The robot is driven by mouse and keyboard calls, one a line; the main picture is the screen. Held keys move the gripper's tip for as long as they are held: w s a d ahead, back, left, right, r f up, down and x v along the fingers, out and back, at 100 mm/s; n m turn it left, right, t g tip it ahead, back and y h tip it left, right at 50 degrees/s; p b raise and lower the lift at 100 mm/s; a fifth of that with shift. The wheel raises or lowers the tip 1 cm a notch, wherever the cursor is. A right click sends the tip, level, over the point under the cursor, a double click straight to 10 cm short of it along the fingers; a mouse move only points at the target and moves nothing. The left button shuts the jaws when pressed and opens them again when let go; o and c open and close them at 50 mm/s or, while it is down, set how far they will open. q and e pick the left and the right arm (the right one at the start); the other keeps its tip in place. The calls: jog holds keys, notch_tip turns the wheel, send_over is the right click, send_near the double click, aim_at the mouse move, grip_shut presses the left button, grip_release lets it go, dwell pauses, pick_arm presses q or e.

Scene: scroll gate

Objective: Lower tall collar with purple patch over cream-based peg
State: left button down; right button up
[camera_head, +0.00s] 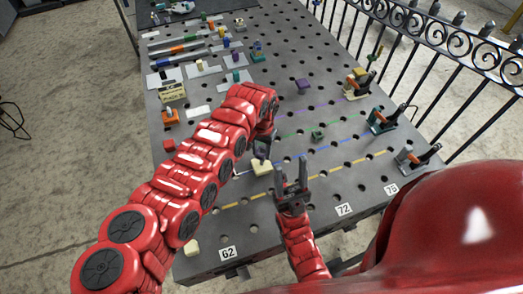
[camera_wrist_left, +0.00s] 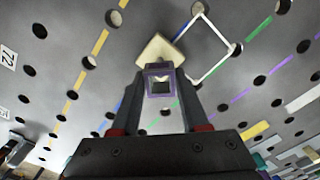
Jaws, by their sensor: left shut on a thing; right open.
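My left gripper (camera_head: 262,150) is shut on a small dark collar with purple on it (camera_head: 260,153). In the left wrist view the collar (camera_wrist_left: 159,80) shows as a purple-rimmed square opening between the fingertips (camera_wrist_left: 159,92). A cream base (camera_head: 262,169) lies just below and beside the collar in the head view. In the wrist view this cream base (camera_wrist_left: 158,49) shows right past the collar. The peg itself is hidden, and I cannot tell whether it is inside the collar. My right gripper (camera_head: 292,178) is open and empty, right of the cream base.
The grey perforated table (camera_head: 330,185) carries coloured dashed lines. A white square outline (camera_wrist_left: 208,48) is beside the cream base. Several clamp-like devices (camera_head: 384,120) stand along the right edge, near a black railing (camera_head: 440,45).

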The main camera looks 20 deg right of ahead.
pick_arm(q)
jog(key=shift+f+b, duration=0.95)
jog(key=shift+f, duration=0.15)
jog(key=shift+c, duration=1.7)
grip_release()
notch_tip(320, 180, up, 18)
jog(key=p, duration=0.7)
jog(key=shift+f, duration=0.25)
